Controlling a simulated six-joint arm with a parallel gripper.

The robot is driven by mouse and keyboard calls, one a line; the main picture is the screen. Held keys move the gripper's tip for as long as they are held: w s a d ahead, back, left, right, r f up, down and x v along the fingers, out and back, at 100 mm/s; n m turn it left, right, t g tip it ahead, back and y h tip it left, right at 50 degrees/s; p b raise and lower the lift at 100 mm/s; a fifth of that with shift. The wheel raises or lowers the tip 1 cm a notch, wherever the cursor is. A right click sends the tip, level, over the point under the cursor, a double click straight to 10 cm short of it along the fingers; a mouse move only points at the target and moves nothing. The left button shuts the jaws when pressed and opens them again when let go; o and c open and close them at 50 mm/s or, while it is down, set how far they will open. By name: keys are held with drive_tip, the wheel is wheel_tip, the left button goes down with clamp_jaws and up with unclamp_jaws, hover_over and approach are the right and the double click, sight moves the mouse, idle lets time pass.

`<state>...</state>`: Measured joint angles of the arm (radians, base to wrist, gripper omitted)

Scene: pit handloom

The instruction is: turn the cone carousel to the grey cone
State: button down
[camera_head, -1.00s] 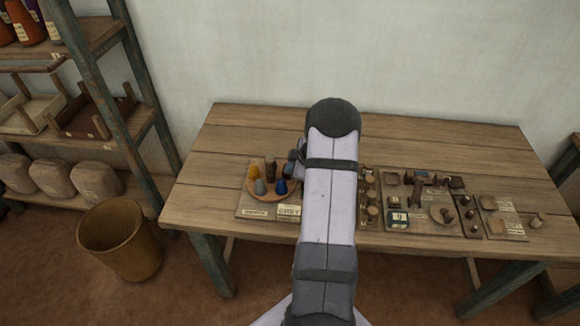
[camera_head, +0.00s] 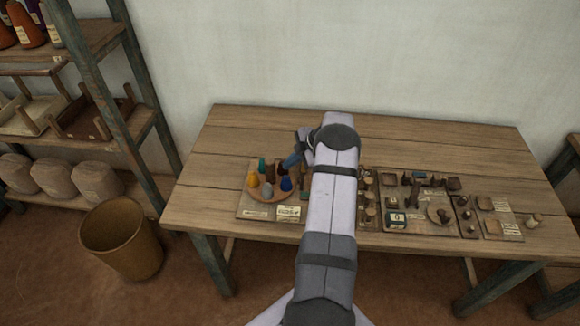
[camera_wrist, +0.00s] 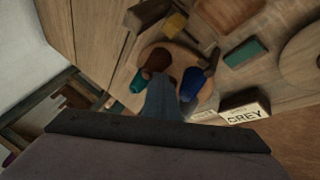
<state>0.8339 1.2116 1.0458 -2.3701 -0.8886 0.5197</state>
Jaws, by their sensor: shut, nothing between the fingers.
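The cone carousel (camera_head: 262,199) is a round wooden disc at the table's left. In the head view it carries a grey cone (camera_head: 267,190) at the front, a blue cone (camera_head: 286,184) front right, a yellow cone (camera_head: 253,181) left, a teal cone (camera_head: 262,165) at the back and a dark red-brown cone (camera_head: 283,170) back right. A brown post (camera_head: 269,172) stands mid-disc. My gripper (camera_head: 288,163) is shut and empty, low by the back-right cones.
A label reading GREY (camera_wrist: 243,115) stands before the carousel. A green block (camera_wrist: 245,52) lies beside it. Boards with small wooden parts (camera_head: 420,205) fill the table's front right. The table's back is clear. A bin (camera_head: 120,240) and shelf (camera_head: 105,70) stand left.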

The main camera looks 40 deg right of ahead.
drive_tip(key=shift+w+d+f+b, duration=0.15)
drive_tip(key=shift+w+d+b, duration=0.1)
drive_tip(key=shift+w+b, duration=0.65)
drive_tip(key=shift+b, duration=0.35)
drive_tip(key=shift+w+r, duration=0.15)
drive_tip(key=shift+r, duration=0.05)
drive_tip(key=shift+d+r, duration=0.1)
drive_tip(key=d+p+v, duration=0.1)
drive_tip(key=p+v, duration=0.4)
drive_tip(key=v, duration=0.4)
drive_tip(key=shift+w+d+r, duration=0.2)
drive_tip(key=shift+d+r, duration=0.05)
drive_tip(key=shift+r, duration=0.05)
